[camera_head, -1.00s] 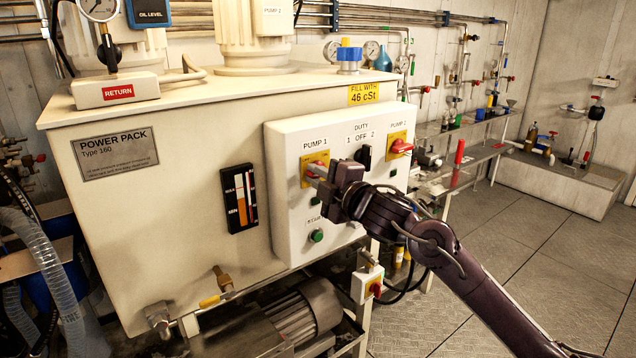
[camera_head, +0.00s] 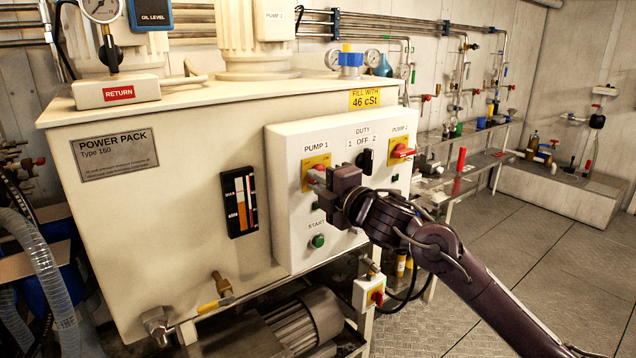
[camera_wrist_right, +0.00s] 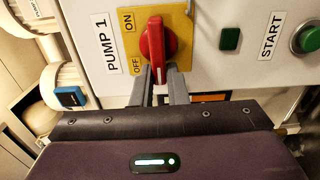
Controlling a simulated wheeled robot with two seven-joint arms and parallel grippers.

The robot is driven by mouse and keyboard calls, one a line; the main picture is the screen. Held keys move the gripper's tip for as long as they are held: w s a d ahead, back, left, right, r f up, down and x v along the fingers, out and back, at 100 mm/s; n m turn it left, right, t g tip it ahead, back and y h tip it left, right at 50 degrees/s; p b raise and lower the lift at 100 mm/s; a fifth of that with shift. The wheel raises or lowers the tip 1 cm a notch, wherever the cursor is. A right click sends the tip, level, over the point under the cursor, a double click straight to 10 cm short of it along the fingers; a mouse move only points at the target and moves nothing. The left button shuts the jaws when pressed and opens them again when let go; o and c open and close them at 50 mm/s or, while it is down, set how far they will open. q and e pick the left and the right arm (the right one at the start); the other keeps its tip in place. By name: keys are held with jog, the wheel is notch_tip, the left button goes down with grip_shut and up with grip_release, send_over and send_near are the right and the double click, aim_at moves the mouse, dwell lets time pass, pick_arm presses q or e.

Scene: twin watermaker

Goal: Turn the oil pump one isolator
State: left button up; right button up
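The pump one isolator is a red knob (camera_wrist_right: 153,45) on a yellow plate marked ON and OFF, under the PUMP 1 label. In the wrist view its handle runs lengthwise toward my right gripper (camera_wrist_right: 160,80). The two grey fingers sit one on each side of the handle's near end, a narrow gap between them. I cannot tell whether they press on it. In the head view the right gripper (camera_head: 328,178) is at the yellow plate (camera_head: 313,162) and hides much of the knob. My left gripper is not in view.
A black duty switch (camera_head: 365,160) and the red PUMP 2 isolator (camera_head: 402,151) lie right of my gripper on the white panel. A green START button (camera_head: 317,241) is below. A box with a red switch (camera_head: 376,297) is under the arm. Open floor lies right.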

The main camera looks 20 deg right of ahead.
jog(key=o, duration=0.4)
jog(key=shift+o, duration=0.2)
